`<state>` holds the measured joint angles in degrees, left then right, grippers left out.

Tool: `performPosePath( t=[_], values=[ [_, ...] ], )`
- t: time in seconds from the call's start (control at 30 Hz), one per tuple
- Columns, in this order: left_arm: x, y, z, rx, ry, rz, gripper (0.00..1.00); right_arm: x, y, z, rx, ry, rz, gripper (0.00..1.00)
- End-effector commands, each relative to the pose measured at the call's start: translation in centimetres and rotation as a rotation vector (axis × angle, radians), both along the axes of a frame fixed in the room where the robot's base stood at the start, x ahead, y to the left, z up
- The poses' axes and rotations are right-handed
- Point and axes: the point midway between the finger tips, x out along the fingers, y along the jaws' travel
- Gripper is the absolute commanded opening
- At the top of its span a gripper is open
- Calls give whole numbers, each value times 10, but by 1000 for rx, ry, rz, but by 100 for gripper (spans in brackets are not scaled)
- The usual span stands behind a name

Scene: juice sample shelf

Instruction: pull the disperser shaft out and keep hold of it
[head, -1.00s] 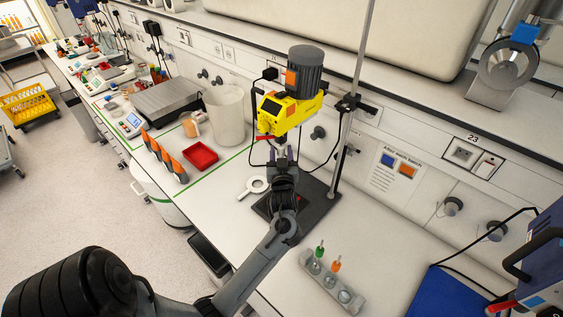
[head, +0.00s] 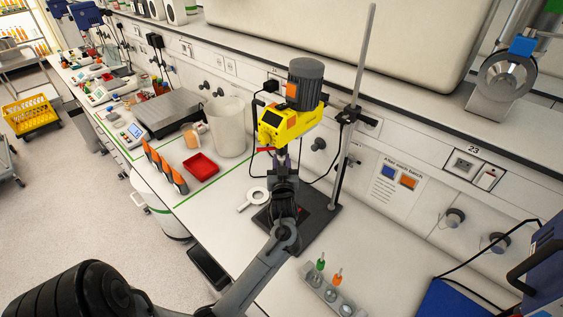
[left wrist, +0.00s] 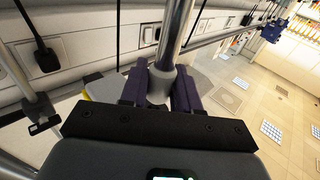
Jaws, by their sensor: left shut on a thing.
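The yellow disperser drive (head: 285,122) with its grey motor hangs from the stand rod (head: 352,110). My left gripper (head: 281,158) is right below it. In the left wrist view the purple fingers (left wrist: 160,88) are shut around the disperser shaft (left wrist: 178,35), a bright metal tube with a wider grey collar between the fingers. In the head view my gripper hides most of the shaft, and I cannot tell whether its top is still inside the drive. My right gripper is not in view.
A white ring-shaped holder (head: 252,198) lies on the bench beside the dark stand base (head: 322,225). A clear beaker (head: 226,125) and a red tray (head: 200,167) stand to the left. A vial rack (head: 330,290) is at the front right.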

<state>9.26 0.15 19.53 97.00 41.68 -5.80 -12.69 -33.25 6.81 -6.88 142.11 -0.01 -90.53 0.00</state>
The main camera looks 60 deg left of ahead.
Motion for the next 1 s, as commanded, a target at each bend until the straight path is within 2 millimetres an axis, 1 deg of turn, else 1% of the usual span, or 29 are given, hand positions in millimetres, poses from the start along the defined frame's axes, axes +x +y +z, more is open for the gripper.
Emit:
performPosePath(
  t=[1.0],
  values=[
    [0, 0, -12, 0, 0, 0, 0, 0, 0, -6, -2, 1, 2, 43]
  ],
)
